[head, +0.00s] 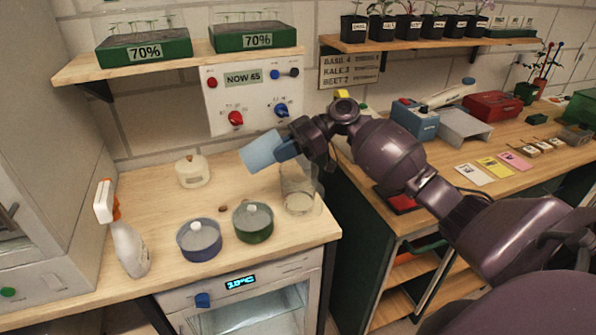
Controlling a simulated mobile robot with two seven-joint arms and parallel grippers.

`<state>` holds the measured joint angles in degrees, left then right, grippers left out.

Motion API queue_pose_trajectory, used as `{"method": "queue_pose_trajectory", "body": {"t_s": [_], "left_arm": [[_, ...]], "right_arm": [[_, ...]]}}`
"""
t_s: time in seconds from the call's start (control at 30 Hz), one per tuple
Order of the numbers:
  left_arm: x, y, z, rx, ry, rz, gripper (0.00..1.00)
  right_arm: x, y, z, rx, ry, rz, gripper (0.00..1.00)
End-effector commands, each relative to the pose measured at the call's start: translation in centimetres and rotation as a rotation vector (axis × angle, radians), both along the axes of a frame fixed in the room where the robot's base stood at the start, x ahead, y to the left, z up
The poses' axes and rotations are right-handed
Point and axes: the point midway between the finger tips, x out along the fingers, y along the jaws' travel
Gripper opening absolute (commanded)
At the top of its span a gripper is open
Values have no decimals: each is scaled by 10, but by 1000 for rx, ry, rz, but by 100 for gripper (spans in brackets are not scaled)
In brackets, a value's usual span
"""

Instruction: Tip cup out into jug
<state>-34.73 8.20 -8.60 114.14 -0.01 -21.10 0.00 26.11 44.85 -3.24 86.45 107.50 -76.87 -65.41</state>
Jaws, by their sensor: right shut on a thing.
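A light blue cup (259,153) is held in the air by my right gripper (286,150), which is shut on it. The cup is tilted well over, nearly on its side. I cannot see into it or tell whether anything runs out. A clear glass jug (299,201) stands upright on the wooden counter, below and slightly right of the cup. A little pale content shows at its bottom. My gripper and wrist cover part of the jug's top. My left gripper is not in view.
A blue lidded pot (199,241), a green lidded pot (253,223), a cream container (192,172) and a white spray bottle (127,243) stand on the counter (155,200). A control panel (252,95) is on the wall behind. A shelf (180,67) with green trays hangs above.

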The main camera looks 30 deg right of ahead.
Motion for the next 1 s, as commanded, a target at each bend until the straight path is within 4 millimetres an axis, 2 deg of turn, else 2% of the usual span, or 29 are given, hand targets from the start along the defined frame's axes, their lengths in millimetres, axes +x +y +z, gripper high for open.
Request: {"method": "queue_pose_trajectory", "body": {"t_s": [0.4, 0.53, 0.73, 1.0], "left_arm": [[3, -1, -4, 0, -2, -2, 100], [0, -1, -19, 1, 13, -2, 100], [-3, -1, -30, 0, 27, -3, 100], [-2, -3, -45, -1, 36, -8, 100]], "right_arm": [[-1, -2, 8, 69, -17, 0, 0], [-1, -5, -7, 95, -14, 1, 0], [-2, -10, -16, 136, -29, 0, 0], [-4, -19, -39, 205, -41, 0, 0]]}}
